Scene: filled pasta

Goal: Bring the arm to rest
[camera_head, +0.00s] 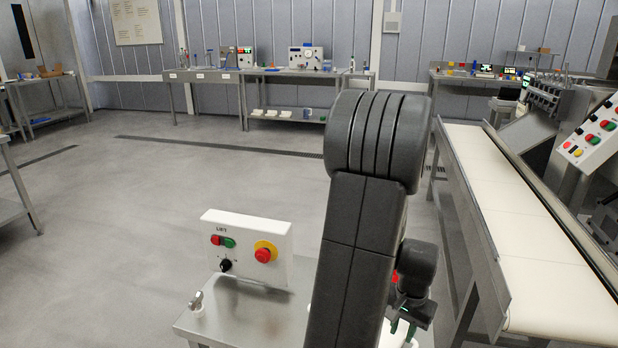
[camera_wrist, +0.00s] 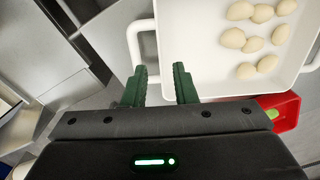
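My gripper (camera_wrist: 160,68) is open, with two green fingers apart and nothing seen held between them. In the head view my gripper (camera_head: 402,328) hangs low behind my dark arm, partly hidden. In the wrist view a white tray (camera_wrist: 205,84) with a looped handle lies just beyond the fingertips. Several pale filled pasta pieces (camera_wrist: 246,70) lie in it. I cannot tell whether the fingers touch the tray.
A red bin (camera_wrist: 288,112) sits beside the tray. In the head view a white LIFT control box (camera_head: 246,246) stands left of my arm. A conveyor belt (camera_head: 500,220) runs along the right. Benches (camera_head: 290,72) line the back wall. The floor (camera_head: 120,210) at left is clear.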

